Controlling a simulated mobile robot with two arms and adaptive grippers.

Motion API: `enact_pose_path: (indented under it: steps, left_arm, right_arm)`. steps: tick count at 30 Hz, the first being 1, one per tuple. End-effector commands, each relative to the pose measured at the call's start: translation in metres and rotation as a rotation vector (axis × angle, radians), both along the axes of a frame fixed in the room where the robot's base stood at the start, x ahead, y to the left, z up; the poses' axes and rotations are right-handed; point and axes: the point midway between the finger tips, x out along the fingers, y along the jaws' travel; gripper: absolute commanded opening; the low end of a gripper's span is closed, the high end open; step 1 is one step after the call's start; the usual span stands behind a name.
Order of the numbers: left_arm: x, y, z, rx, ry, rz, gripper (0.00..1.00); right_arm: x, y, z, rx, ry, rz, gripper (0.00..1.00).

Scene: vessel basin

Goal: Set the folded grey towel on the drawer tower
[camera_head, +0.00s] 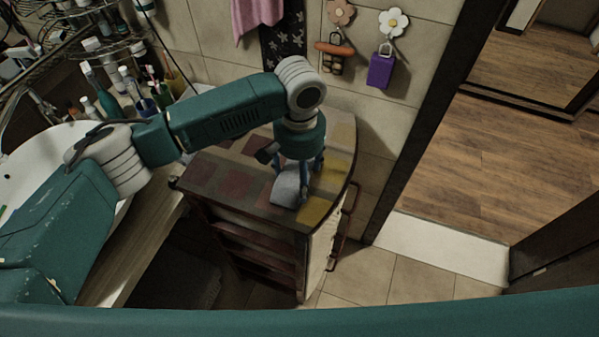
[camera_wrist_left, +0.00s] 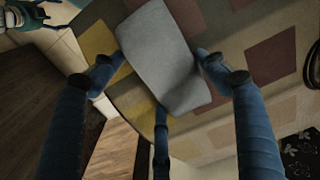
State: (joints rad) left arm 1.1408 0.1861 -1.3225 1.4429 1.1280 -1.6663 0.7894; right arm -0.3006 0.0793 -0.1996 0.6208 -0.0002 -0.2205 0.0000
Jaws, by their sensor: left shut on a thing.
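The folded grey towel (camera_head: 286,186) is at the front right of the drawer tower's (camera_head: 206,172) patchwork top, near the curved edge. My left gripper (camera_head: 304,184) points down over it and is shut on it. In the left wrist view the towel (camera_wrist_left: 165,62) lies between two blue fingers of my left gripper (camera_wrist_left: 158,72), with a third finger at its lower end. I cannot tell whether the towel touches the top or hangs just above it. The tower's top (camera_wrist_left: 262,112) fills much of that view. My right gripper is not in view.
A white basin (camera_head: 38,160) and several bottles and brushes (camera_head: 130,90) stand at the left. A pink towel (camera_head: 254,16) and a purple bag (camera_head: 381,67) hang on the tiled wall behind. A doorway with wooden floor (camera_head: 460,160) is at the right. The tower's top left is bare.

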Motion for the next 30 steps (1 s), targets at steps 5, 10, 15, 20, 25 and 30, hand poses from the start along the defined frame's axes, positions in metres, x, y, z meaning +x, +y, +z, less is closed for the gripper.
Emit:
enact_pose_path:
  steps: [5, 10, 15, 20, 25, 30]
  left_arm:
    - [0.000, -0.001, -0.003, -0.001, 0.000, -0.001, 0.77]
    - [0.000, 0.000, -0.003, -0.001, 0.000, 0.000, 0.92]
    - [0.000, 0.000, -0.003, 0.000, 0.000, 0.000, 0.92]
    - [0.001, -0.001, 0.004, -0.001, -0.003, 0.000, 0.92]
    - [0.001, -0.002, 0.032, -0.004, -0.004, -0.001, 0.92]
    - [0.001, -0.001, 0.070, -0.003, -0.005, -0.001, 0.92]
  right_arm:
    - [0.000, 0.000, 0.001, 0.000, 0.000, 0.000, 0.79]
    - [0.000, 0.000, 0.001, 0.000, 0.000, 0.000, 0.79]
    - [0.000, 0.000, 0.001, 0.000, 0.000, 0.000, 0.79]
    - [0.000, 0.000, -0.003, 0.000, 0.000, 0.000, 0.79]
    - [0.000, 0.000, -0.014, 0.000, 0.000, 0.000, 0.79]
    - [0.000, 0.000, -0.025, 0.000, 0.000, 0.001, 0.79]
